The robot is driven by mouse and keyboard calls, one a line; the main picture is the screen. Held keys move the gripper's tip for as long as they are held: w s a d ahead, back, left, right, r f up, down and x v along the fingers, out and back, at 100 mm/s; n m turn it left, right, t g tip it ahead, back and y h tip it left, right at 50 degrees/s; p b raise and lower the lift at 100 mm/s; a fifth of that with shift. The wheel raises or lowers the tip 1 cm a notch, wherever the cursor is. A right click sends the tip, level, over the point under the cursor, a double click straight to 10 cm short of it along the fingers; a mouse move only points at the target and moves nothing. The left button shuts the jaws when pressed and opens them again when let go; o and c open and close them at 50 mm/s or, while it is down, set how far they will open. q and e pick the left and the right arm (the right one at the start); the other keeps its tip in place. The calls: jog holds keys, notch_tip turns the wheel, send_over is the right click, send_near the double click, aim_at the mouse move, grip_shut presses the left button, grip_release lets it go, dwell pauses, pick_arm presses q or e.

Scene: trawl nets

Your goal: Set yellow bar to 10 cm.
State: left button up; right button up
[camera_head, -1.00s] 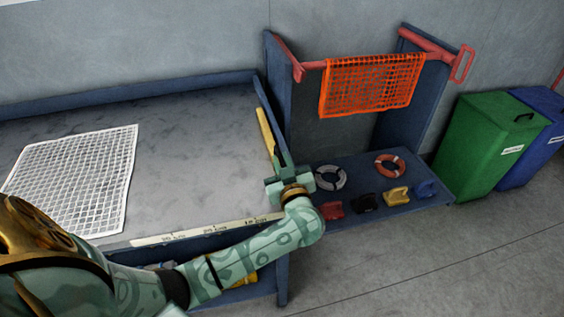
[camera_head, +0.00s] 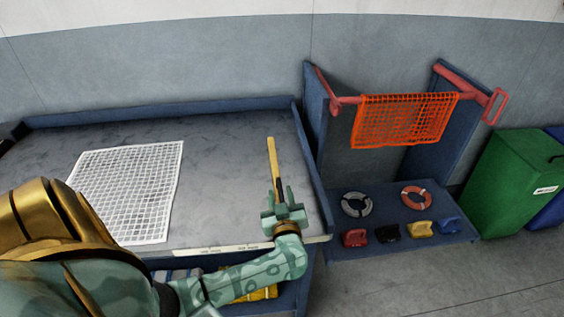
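The yellow bar (camera_head: 273,160) is a long, thin stick above the grey table, pointing away from me. Its near end meets the fingers of my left gripper (camera_head: 284,193), which is shut on it near the table's right side. The fingers partly hide that end. A pale strip with small printed labels (camera_head: 222,250) runs along the table's front edge, below and left of the gripper. The labels are too small to read. My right gripper is not in view.
A white net (camera_head: 125,190) lies on the table (camera_head: 225,170), which has raised blue edges. An orange net (camera_head: 403,120) hangs from a red rail at right. Two rings and several coloured blocks sit on a low blue shelf (camera_head: 345,242). A green bin (camera_head: 510,185) stands far right.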

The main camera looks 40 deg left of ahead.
pick_arm(q)
jog(key=shift+r, duration=0.1)
jog(key=shift+s+d, duration=0.15)
jog(key=shift+d, duration=0.1)
jog(key=p+v, duration=0.2)
jog(key=v, duration=1.3)
jog(key=shift+s+d+p, duration=0.2)
jog(key=shift+d+p, duration=0.1)
